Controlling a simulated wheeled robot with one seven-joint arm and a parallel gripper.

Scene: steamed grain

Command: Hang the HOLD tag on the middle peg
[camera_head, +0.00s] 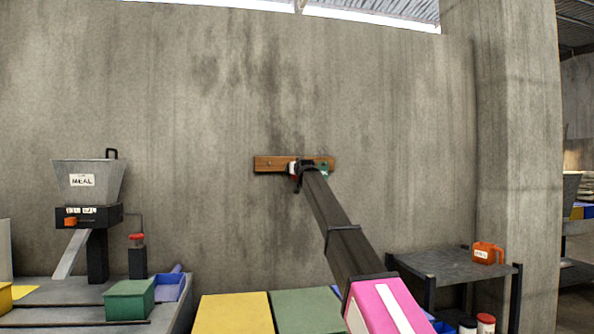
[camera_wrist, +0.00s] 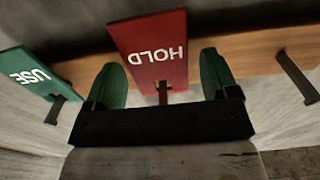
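The red HOLD tag (camera_wrist: 150,48) shows upside down in the wrist view, against the wooden rail (camera_wrist: 255,52). The middle peg (camera_wrist: 164,92) is at the tag's near edge, and the tag appears to hang on it. My gripper (camera_wrist: 160,80) is open, with one green finger on each side of the tag and a visible gap to both edges. In the head view my gripper (camera_head: 302,170) is at the rail (camera_head: 264,163) and hides most of the tag.
A green USE tag (camera_wrist: 30,75) hangs by the left peg (camera_wrist: 55,110) in the wrist view. The right peg (camera_wrist: 296,76) is bare. A grain hopper (camera_head: 90,182) stands left, and a dark shelf (camera_head: 450,262) stands right. The wall around the rail is clear.

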